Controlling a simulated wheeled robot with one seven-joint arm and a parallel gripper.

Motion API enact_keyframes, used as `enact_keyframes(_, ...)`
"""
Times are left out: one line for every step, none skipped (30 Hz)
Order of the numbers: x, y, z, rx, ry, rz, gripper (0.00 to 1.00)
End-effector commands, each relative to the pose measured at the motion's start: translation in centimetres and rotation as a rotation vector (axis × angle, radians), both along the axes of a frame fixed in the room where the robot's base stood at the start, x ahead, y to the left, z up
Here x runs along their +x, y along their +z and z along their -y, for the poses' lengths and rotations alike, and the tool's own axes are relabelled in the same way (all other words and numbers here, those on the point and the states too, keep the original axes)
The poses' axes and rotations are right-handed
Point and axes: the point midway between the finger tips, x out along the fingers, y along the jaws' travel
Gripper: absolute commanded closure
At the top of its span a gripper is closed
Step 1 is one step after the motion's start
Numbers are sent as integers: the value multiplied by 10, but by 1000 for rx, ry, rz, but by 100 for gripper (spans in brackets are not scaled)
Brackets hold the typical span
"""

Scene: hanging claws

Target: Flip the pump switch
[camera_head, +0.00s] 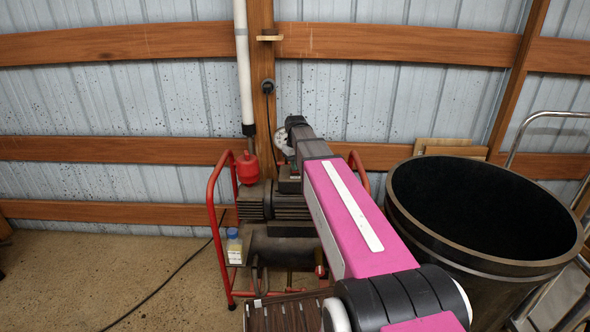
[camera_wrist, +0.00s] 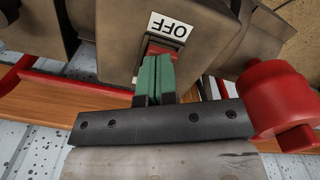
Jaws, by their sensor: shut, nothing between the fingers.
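The pump (camera_head: 292,205) is a dark motor unit in a red tubular frame against the wall, partly hidden behind my arm. In the wrist view its brown-grey switch box (camera_wrist: 122,40) fills the upper middle. A red switch (camera_wrist: 158,49) sits in a recess there, beside a white OFF label (camera_wrist: 170,27) that appears upside down. My gripper (camera_wrist: 156,62) has green fingertips, shut together and empty. The tips overlap the switch's lower edge in the picture, and I cannot tell whether they touch it. In the head view the fingers are not clearly visible.
A red canister (camera_head: 247,168) stands on the pump's left; it also shows in the wrist view (camera_wrist: 280,98). A small bottle (camera_head: 234,247) sits on the frame. A large dark barrel (camera_head: 420,236) stands to the right of my arm. The floor at left is mostly clear, with a black cable.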

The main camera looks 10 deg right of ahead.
Motion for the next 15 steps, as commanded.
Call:
enact_keyframes(0,-1,0,0,0,0,100)
enact_keyframes(0,-1,0,0,0,0,100)
enact_keyframes(0,-2,0,0,0,0,100)
enact_keyframes(0,-2,0,0,0,0,100)
enact_keyframes(0,-2,0,0,0,0,100)
enact_keyframes(0,-3,0,0,0,0,100)
enact_keyframes(0,-3,0,0,0,0,100)
enact_keyframes(0,-3,0,0,0,0,100)
enact_keyframes(0,-3,0,0,0,0,100)
enact_keyframes(0,-3,0,0,0,0,100)
enact_keyframes(0,-2,0,0,0,0,100)
enact_keyframes(0,-1,0,0,0,0,100)
enact_keyframes(0,0,0,0,0,0,100)
enact_keyframes(0,2,0,0,0,1,100)
enact_keyframes(0,4,0,0,0,1,100)
